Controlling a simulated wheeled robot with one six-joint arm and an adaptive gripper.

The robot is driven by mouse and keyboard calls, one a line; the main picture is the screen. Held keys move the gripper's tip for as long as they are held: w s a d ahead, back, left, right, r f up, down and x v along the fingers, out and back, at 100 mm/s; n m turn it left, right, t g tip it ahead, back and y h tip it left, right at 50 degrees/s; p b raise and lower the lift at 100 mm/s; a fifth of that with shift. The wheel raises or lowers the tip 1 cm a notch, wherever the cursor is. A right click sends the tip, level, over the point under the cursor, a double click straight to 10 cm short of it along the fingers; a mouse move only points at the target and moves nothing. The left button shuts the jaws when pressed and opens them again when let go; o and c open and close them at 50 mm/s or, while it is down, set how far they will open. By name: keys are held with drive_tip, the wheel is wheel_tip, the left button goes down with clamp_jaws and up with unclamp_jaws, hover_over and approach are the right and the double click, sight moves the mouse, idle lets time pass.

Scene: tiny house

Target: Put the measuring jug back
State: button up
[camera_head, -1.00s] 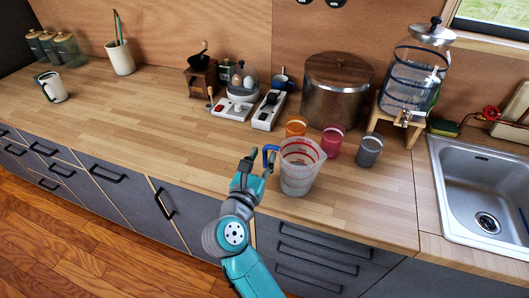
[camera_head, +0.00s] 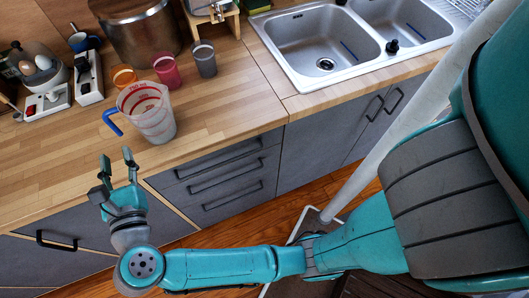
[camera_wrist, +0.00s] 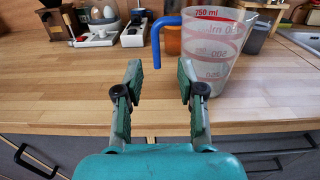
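The measuring jug (camera_head: 150,112) is clear with red markings and a blue handle, and stands upright on the wooden counter (camera_head: 215,120) near its front edge. In the wrist view the jug (camera_wrist: 215,50) is ahead and to the right, with its blue handle (camera_wrist: 157,42) on its left side, facing the space ahead of my fingers. My gripper (camera_head: 115,172) is in front of the counter edge, below and left of the jug in the head view. In the wrist view my gripper (camera_wrist: 158,85) has its two fingers apart with nothing between them, not touching the handle.
Orange (camera_head: 124,77), pink (camera_head: 166,70) and grey (camera_head: 204,58) cups stand behind the jug, with a large metal pot (camera_head: 140,30) beyond. White power strips (camera_head: 89,82) and an egg cooker (camera_head: 38,65) are at the left. A sink (camera_head: 325,45) is at the right. The counter left of the jug is clear.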

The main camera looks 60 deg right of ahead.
drive_tip(key=s+d+n+t+y, duration=0.1)
drive_tip(key=s+d+n+t, duration=0.3)
drive_tip(key=s+d+n, duration=0.35)
drive_tip(key=s+d+n+t, duration=0.35)
drive_tip(key=s+n, duration=0.45)
drive_tip(key=n, duration=0.3)
drive_tip(key=s+f+n+g+y, duration=0.3)
drive_tip(key=s+f+n, duration=0.3)
drive_tip(key=s+n, duration=0.4)
drive_tip(key=s+a+f+n+g+y, duration=0.1)
drive_tip(key=s+f+n+g+y, duration=0.3)
drive_tip(key=s+n, duration=0.7)
wheel_tip(320, 180, down, 2)
drive_tip(key=n+y, duration=0.2)
drive_tip(key=n, duration=0.1)
drive_tip(key=shift+y, duration=0.3)
drive_tip(key=shift+s+n+g, duration=0.1)
drive_tip(key=shift+n+g, duration=0.15)
